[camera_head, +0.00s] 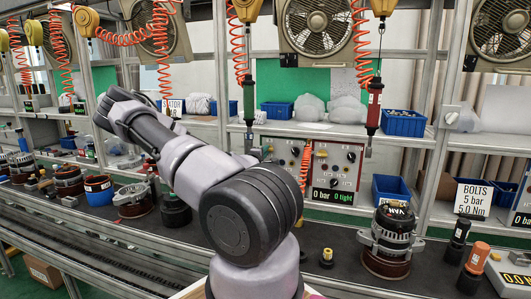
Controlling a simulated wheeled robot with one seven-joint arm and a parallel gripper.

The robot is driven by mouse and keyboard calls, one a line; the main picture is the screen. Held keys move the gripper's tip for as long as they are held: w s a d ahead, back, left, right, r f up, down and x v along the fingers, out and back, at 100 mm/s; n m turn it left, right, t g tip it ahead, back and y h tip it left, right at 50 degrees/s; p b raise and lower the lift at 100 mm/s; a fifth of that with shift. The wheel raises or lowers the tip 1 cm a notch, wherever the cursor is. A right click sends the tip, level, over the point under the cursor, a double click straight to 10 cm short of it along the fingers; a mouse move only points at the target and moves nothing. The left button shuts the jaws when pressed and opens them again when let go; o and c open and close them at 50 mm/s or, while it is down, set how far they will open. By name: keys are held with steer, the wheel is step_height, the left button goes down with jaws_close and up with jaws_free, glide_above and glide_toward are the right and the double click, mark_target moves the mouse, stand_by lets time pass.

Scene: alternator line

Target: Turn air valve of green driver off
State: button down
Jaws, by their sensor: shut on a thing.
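A green driver (249,101) hangs upright below a yellow balancer (247,9) on an orange coiled hose, left of centre. Below it, a grey control panel (333,170) with gauges, black knobs and a green-lit display stands at the back of the bench. My arm covers the panel's lower left part. I cannot make out which part is the green driver's air valve or how it is set. My arm rises from the bottom centre and reaches to the upper left. My gripper cannot be made out; the arm hides that region.
A red driver (374,106) hangs to the right. An alternator (391,240) stands on the dark conveyor at right. An orange-capped tool (474,267) and a BOLTS sign (472,198) are farther right. Blue bins (403,123) sit on the shelf. Several alternator parts line the left conveyor.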

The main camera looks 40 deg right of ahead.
stand_by(0.3)
steer(key=c, duration=0.9)
jaws_free()
steer(key=shift+a, duration=0.1)
steer(key=v, duration=1)
steer(key=shift+s+a, duration=0.2)
steer(key=shift+a, duration=0.1)
